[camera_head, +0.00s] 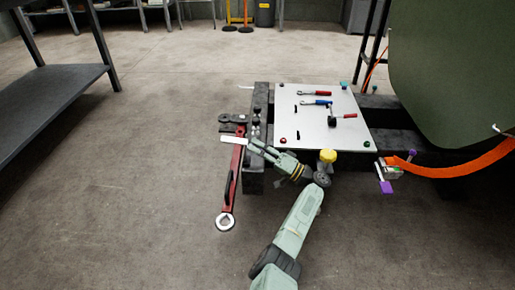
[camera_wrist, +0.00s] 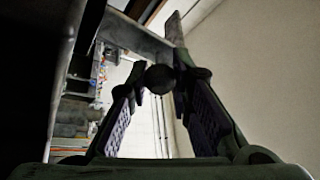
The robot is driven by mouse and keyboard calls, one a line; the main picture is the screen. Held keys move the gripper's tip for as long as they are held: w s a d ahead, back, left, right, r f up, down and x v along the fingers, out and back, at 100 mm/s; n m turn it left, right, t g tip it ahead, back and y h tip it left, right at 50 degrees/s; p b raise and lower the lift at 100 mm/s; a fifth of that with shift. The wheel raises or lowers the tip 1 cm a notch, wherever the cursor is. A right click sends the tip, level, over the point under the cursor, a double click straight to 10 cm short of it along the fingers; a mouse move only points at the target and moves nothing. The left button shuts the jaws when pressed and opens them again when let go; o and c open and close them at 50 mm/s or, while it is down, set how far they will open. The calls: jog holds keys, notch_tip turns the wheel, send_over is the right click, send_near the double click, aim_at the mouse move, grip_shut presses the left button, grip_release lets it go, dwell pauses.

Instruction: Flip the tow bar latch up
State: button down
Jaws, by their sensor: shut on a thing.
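The red tow bar (camera_head: 234,178) reaches down from the dark hitch block, with a pale ring (camera_head: 225,221) at its lower end. A light flat lever, which looks like the tow bar latch (camera_head: 232,140), lies across its upper end. My gripper (camera_head: 256,144) is at the right end of this lever, beside the hitch block. In the wrist view my gripper (camera_wrist: 160,82) has its fingertips on both sides of a dark round knob (camera_wrist: 160,77), in front of a grey bar (camera_wrist: 140,38). The fingers hide part of the knob. The latch's exact tilt is unclear.
A pale board (camera_head: 315,108) with several tools lies right of the hitch block (camera_head: 256,165). An orange strap (camera_head: 460,164) hangs at right. A dark shelf (camera_head: 50,95) stands at left. The floor left of the tow bar is clear.

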jog(key=c, duration=1.4)
grip_release()
jog(key=v, duration=1.2)
jog(key=shift+s, duration=0.1)
